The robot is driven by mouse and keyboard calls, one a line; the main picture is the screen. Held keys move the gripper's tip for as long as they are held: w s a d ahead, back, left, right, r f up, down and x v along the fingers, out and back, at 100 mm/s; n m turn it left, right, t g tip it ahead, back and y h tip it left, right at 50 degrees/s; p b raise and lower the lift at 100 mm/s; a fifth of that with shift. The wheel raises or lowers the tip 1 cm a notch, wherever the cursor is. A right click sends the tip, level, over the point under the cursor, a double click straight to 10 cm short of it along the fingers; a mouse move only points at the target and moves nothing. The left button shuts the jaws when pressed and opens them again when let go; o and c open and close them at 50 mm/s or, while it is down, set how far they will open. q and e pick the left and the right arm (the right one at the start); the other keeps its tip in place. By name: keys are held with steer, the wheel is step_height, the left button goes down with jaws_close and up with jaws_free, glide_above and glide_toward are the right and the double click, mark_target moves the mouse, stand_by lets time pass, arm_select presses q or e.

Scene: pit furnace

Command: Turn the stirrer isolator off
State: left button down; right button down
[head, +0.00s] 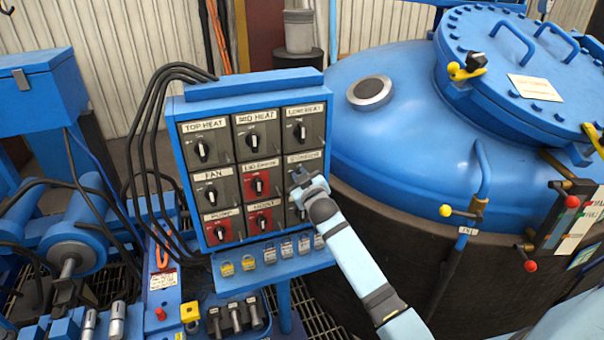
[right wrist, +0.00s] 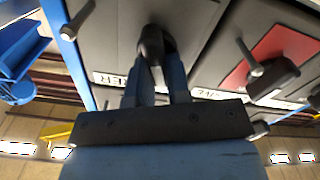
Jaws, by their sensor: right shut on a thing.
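The stirrer isolator (head: 313,167) is a dark grey square unit in the right column, middle row, of the blue switch panel (head: 254,79). Its white label is partly readable. My right gripper (head: 299,180) is in front of it and covers its knob in the head view. In the right wrist view my right gripper (right wrist: 157,68) is shut on the dark knob (right wrist: 152,42), one finger on each side. I cannot tell the knob's exact angle or its off mark. My left gripper is not in view.
Other isolators surround it, such as LOW HEAT (head: 299,132) above and a red-faced one (head: 258,184) to the left. Padlocks (head: 287,248) hang along the panel's lower ledge. A large blue vessel (head: 410,130) stands close on the right. Black cables (head: 140,130) run down the left.

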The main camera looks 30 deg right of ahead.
steer(key=n, duration=0.2)
steer(key=n+p, duration=0.1)
steer(key=n, duration=0.1)
steer(key=shift+a+f+n, duration=0.15)
steer(key=shift+a+n, duration=0.05)
steer(key=shift+n, duration=0.2)
steer(key=n, duration=0.5)
steer(key=shift+w+a+f+p, duration=0.1)
steer(key=shift+a+f+p, duration=0.05)
steer(key=shift+f+p, duration=0.15)
steer(key=n, duration=0.3)
steer(key=shift+f, duration=0.2)
steer(key=shift+n, duration=0.3)
steer(key=c, duration=1.1)
jaws_free()
steer(key=v, duration=1.4)
steer(key=shift+w+a+b, duration=0.1)
steer(key=shift+b, duration=0.2)
